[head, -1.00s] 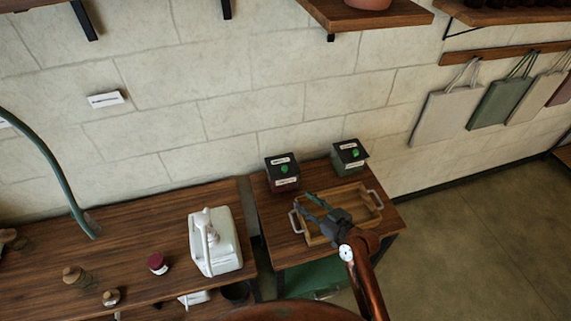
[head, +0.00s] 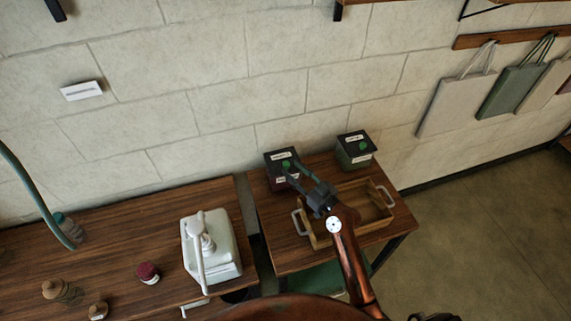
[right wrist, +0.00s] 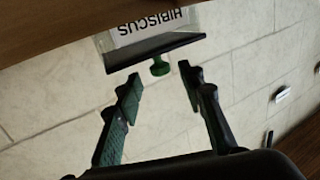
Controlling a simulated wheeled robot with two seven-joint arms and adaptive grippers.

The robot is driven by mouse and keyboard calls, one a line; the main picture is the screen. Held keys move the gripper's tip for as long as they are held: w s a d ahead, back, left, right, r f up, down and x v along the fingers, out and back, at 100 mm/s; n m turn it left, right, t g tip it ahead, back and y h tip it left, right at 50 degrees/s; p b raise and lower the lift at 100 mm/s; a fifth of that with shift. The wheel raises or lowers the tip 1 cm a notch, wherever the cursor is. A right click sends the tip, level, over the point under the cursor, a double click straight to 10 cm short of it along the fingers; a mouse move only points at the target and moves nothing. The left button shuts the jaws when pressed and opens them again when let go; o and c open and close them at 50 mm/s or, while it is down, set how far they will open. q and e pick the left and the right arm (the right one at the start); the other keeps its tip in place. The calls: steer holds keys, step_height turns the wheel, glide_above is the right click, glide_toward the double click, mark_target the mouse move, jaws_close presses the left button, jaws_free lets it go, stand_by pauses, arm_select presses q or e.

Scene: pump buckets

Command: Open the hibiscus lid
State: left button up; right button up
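The hibiscus container (right wrist: 150,22) shows upside down in the right wrist view, with its printed label, a dark lid (right wrist: 155,51) and a green knob (right wrist: 159,68). In the head view it is the left of two dark-lidded boxes (head: 281,182), at the back of the small table. My right gripper (head: 291,170) reaches up to it from the front. In the right wrist view the gripper (right wrist: 161,73) is open and empty, its fingertips on either side of the knob and apart from it. The lid sits on the container. My left gripper is not in view.
A second box with a green knob (head: 355,150) stands to the right. A wooden tray (head: 375,190) with metal handles lies under my right arm. A white pump canister (head: 222,250) and a dark red jar (head: 148,273) stand on the left table.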

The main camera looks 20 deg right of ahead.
mark_target(288, 166)
steer(key=shift+x, duration=2.15)
steer(key=shift+c, duration=0.3)
jaws_close()
